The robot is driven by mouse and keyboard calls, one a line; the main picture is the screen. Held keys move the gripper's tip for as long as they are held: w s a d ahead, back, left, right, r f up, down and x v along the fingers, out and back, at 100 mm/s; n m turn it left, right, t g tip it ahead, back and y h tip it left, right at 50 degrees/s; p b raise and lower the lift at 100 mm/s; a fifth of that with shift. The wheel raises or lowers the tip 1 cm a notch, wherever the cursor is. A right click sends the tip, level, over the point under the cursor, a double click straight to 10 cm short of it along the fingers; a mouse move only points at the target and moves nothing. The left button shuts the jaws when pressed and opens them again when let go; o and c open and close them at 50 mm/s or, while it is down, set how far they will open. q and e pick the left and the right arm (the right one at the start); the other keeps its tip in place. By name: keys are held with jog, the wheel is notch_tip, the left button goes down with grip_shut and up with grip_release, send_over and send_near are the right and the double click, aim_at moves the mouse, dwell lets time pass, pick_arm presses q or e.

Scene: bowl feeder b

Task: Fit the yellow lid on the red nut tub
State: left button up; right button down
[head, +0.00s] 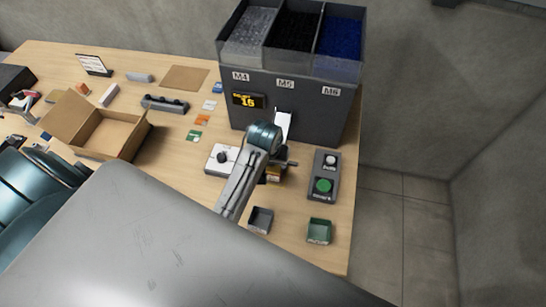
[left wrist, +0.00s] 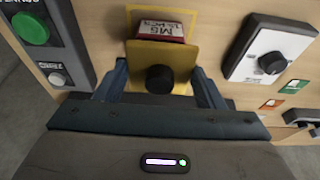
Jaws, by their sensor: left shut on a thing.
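The yellow lid (left wrist: 142,54) with its black knob shows in the left wrist view. My left gripper (left wrist: 160,72) is shut on it, with a finger on each side of the knob. The red nut tub (left wrist: 160,39) shows just beyond the lid, with a white M5 label that reads upside down. I cannot tell whether lid and tub touch. In the head view my left gripper (head: 276,168) is low in front of the grey feeder (head: 290,98), and the arm hides most of the lid and tub. My right gripper is not in view.
A dial box (head: 222,159) stands left of the gripper and a green-button box (head: 323,176) stands right. A dark tray (head: 260,220) and a green tray (head: 319,231) sit nearer me. An open cardboard box (head: 112,133) is at the left.

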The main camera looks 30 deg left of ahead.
pick_arm(q)
jog(key=shift+w, duration=0.45)
jog(key=shift+w+a, duration=0.15)
jog(key=shift+w, duration=0.1)
jog(key=p+x, duration=0.2)
jog(key=x, duration=0.1)
jog(key=shift+s, duration=0.25)
jog(key=shift+f, duration=0.4)
jog(key=o, duration=1)
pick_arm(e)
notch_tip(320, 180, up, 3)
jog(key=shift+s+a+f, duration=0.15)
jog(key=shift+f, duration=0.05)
